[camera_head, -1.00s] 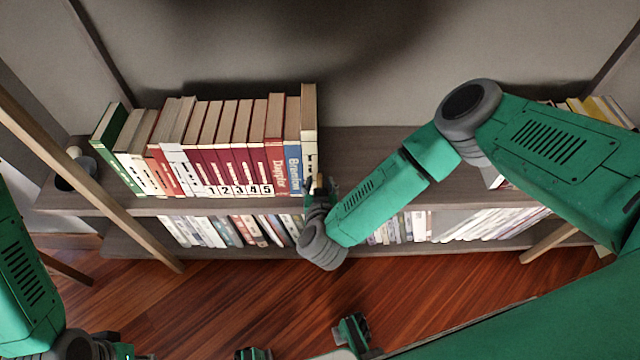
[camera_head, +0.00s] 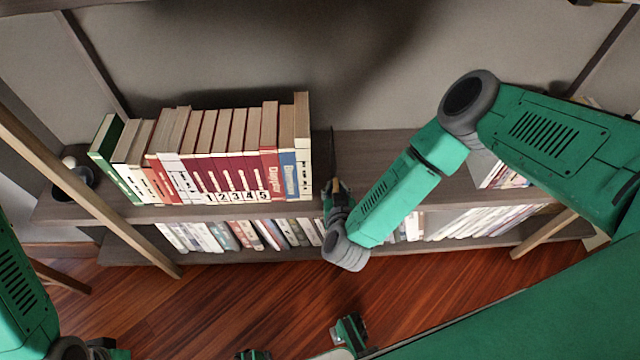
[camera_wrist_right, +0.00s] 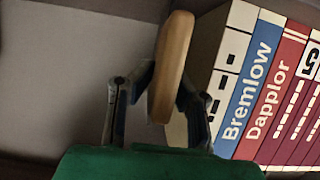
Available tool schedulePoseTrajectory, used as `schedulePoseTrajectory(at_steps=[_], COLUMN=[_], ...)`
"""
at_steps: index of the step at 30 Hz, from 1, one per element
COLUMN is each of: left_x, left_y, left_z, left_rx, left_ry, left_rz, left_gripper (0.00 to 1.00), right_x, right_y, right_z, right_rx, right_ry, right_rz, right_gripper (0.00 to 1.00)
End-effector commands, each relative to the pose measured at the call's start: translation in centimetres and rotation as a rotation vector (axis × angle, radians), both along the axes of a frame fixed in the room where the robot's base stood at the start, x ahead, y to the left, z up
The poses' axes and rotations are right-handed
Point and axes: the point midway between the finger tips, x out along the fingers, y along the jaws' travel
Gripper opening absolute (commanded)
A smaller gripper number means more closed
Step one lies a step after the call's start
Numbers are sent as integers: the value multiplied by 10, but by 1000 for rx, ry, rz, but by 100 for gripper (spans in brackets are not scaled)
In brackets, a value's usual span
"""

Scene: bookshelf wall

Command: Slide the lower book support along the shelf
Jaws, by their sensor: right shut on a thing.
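The lower book support stands upright on the upper visible shelf, just right of the book row. In the head view it is a thin dark plate (camera_head: 332,153), seen nearly edge-on, with a gap to the last book. In the right wrist view its rounded wooden edge (camera_wrist_right: 171,62) sits between the fingers. My right gripper (camera_head: 337,188) is shut on it at the shelf's front; it also shows in the wrist view (camera_wrist_right: 160,88).
The book row (camera_head: 220,150) stands left of the support, with a blue "Bremlow" book (camera_wrist_right: 252,75) near its right end. The shelf (camera_head: 375,150) is bare right of the support, up to more books (camera_head: 497,176) partly behind my right arm. A lower shelf holds more books.

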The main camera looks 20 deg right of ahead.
Motion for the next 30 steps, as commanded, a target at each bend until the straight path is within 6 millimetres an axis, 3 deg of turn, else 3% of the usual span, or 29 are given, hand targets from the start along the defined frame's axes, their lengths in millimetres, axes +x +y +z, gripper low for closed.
schedulePoseTrajectory(at_steps=[6,18,30], left_x=[0,0,0], left_y=[0,0,0], left_z=[19,38,45], left_rx=[0,0,0], left_ry=[0,0,0], left_rz=[0,0,0], left_gripper=[29,29,29], right_x=[-12,-33,-46], right_y=[-43,-114,-161], right_z=[3,2,0], right_rx=[-5,-4,-2], right_ry=[2,1,1], right_rz=[-3,-3,-2], right_gripper=[0,0,0])
